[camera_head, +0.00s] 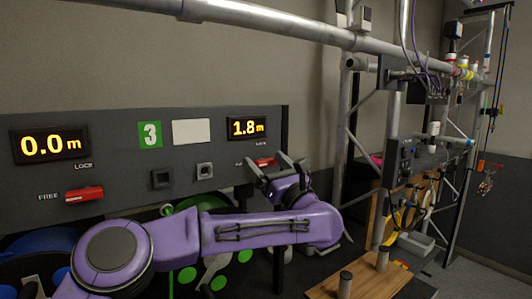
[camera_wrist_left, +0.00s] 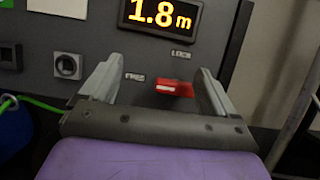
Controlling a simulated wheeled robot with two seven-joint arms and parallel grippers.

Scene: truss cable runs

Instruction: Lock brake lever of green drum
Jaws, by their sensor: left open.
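A red brake lever (camera_head: 265,161) sits on the grey panel below the 1.8 m display. In the left wrist view this lever (camera_wrist_left: 174,88) lies roughly level, just right of the word FREE and below the word LOCK. My left gripper (camera_head: 268,165) is open at this lever. In the left wrist view the lever is seen between the two fingers, which are not closed on it; contact cannot be told. The green drum (camera_head: 182,206) shows below the panel, partly hidden by my left arm. My right gripper is not in view.
Another red lever (camera_head: 84,194) lies level beside FREE under the 0.0 m display (camera_head: 49,144). Blue drum parts (camera_head: 45,241) show at lower left. Truss tubes (camera_head: 345,130) and a wooden board (camera_head: 370,284) stand to the right.

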